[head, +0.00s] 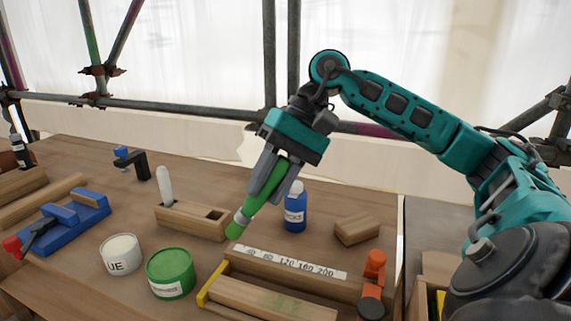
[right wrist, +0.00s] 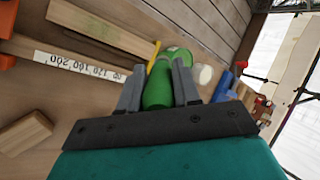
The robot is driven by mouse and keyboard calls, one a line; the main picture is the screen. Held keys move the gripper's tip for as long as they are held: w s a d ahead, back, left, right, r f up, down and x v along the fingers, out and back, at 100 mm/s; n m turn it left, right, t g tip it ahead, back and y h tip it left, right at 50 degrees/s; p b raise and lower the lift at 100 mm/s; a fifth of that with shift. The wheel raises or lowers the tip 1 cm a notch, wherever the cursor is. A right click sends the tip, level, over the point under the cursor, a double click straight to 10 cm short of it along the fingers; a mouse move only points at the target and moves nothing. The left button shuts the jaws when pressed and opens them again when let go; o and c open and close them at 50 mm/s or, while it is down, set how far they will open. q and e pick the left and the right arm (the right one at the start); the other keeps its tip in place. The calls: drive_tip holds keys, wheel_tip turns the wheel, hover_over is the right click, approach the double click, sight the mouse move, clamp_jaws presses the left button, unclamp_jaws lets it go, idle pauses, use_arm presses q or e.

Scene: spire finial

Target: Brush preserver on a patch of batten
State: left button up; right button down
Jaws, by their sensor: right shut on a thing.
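My right gripper (head: 264,193) is shut on the green brush (head: 246,216) and holds it tilted above the bench, tip down to the left. The same brush shows between the fingers in the right wrist view (right wrist: 158,88). The green preserver tin (head: 170,274) stands open-side hidden, with green on top and a white label, left of the brush tip. The batten (head: 245,301) lies at the front, with a faint greenish patch (head: 285,300) on its top; it also shows in the right wrist view (right wrist: 100,28). The brush is apart from both. My left gripper is not in view.
A white tin (head: 121,253) stands left of the green tin. A wooden holder (head: 190,222) with a pale upright handle, a blue bottle (head: 295,212), a wood block (head: 356,230) and a number-marked strip (head: 290,262) surround the brush. A blue tool (head: 75,221) lies left.

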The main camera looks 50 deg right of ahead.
sight(253, 214)
drive_tip(key=shift+w+a+r+p, duration=0.2)
drive_tip(key=shift+a+r, duration=0.1)
drive_tip(key=shift+a, duration=0.15)
drive_tip(key=shift+w+a+r+p, duration=0.15)
drive_tip(key=shift+a+r+p, duration=0.1)
drive_tip(key=shift+a, duration=0.2)
drive_tip(key=shift+a+n, duration=0.2)
drive_tip(key=shift+n, duration=0.1)
drive_tip(key=shift+w+f, duration=0.1)
drive_tip(key=shift+f, duration=0.05)
wheel_tip(253, 214, down, 4)
drive_tip(key=b, duration=0.3)
drive_tip(key=shift+f+b, duration=0.35)
drive_tip(key=shift+f, duration=0.1)
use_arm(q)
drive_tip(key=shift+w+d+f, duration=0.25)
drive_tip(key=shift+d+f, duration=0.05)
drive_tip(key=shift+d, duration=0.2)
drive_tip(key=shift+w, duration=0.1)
